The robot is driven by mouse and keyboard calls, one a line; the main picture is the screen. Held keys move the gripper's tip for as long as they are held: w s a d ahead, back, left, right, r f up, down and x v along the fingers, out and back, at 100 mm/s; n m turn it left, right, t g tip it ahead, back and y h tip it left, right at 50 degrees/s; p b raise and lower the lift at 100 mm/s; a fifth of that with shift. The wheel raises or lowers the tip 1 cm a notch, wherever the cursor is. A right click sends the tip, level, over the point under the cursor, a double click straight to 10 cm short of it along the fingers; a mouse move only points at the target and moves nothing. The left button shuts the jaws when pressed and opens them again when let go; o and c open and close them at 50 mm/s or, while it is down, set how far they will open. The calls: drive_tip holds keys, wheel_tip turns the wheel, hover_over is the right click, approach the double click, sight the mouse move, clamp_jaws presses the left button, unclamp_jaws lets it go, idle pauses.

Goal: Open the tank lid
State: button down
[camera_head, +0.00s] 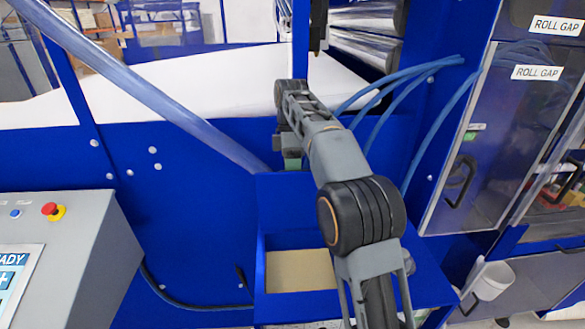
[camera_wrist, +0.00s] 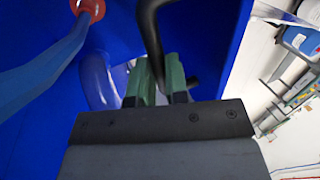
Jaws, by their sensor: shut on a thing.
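The blue tank (camera_head: 298,305) stands low in the middle of the head view, with a tan surface showing through its opening. A blue panel that looks like the tank lid (camera_head: 285,205) rises at the back of that opening, so the lid appears raised; its exact angle is unclear. My gripper (camera_head: 291,160) is at the panel's upper edge, partly hidden by my arm. In the wrist view my green fingers (camera_wrist: 160,82) are shut on a black curved handle (camera_wrist: 151,35), in front of a blue surface. The grip point itself is partly hidden.
A translucent blue pipe (camera_head: 165,110) slants down toward the lid. Blue hoses (camera_head: 395,85) hang at the right, beside clear doors marked ROLL GAP (camera_head: 535,72). A grey control panel with a red button (camera_head: 52,210) stands at the left.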

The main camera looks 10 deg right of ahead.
drive_tip(key=c, duration=1.2)
unclamp_jaws()
drive_tip(key=shift+w+f, duration=0.2)
drive_tip(key=shift+f, duration=0.15)
drive_tip(key=shift+o, duration=0.4)
drive_tip(key=shift+s+r, duration=0.1)
drive_tip(key=shift+r, duration=0.05)
drive_tip(key=shift+s+r, duration=0.1)
